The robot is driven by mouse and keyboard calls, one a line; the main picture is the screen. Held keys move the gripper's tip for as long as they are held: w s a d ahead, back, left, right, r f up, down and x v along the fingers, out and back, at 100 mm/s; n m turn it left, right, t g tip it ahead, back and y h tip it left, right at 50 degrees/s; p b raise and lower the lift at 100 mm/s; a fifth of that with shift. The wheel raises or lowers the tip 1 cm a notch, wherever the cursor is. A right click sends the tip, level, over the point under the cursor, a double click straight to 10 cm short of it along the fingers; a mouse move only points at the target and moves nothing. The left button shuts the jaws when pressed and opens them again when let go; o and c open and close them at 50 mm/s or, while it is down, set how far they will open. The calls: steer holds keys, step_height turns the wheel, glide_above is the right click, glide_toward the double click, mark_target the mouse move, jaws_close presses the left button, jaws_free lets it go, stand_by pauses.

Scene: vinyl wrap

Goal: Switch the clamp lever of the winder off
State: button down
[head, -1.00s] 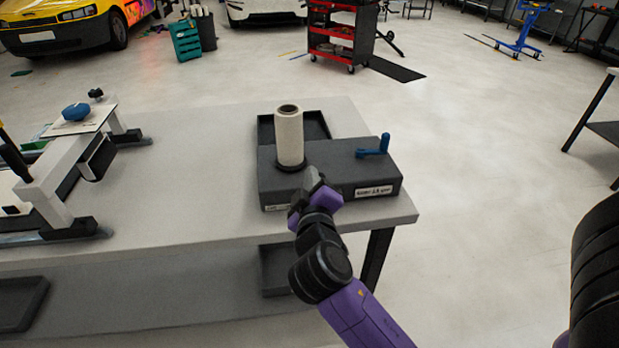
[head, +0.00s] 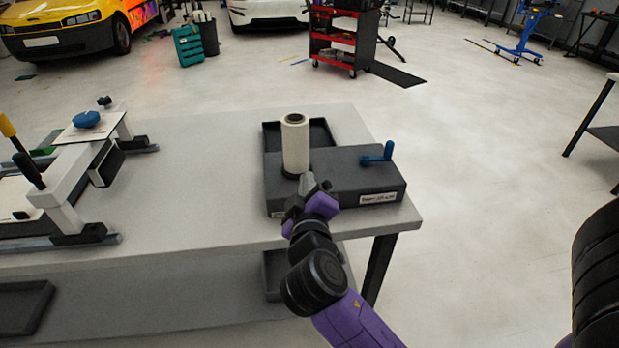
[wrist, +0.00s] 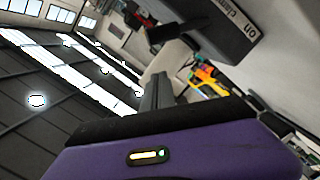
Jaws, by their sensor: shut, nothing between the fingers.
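The winder (head: 340,180) is a dark grey box on the table, with a pale roll (head: 296,145) standing upright on its left part. A blue crank-like handle (head: 377,153) stands on its right part. I cannot make out the clamp lever in the head view; my gripper may cover it. My gripper (head: 307,183) is shut and empty, at the winder's front left just in front of the roll. In the wrist view its fingers (wrist: 157,92) are together, and a pale label (wrist: 240,25) reading "on" and seemingly "clamp" shows on a dark part at top right.
The pale table (head: 200,200) is clear left of the winder. A white and black machine (head: 75,185) with a blue knob stands at the table's left. A dark tray (head: 322,133) lies behind the roll. The table's front edge runs below my arm.

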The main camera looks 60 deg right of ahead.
steer(key=v, duration=0.6)
steer(key=shift+b, duration=0.45)
steer(key=shift+w+a+r, duration=0.1)
steer(key=shift+a, duration=0.05)
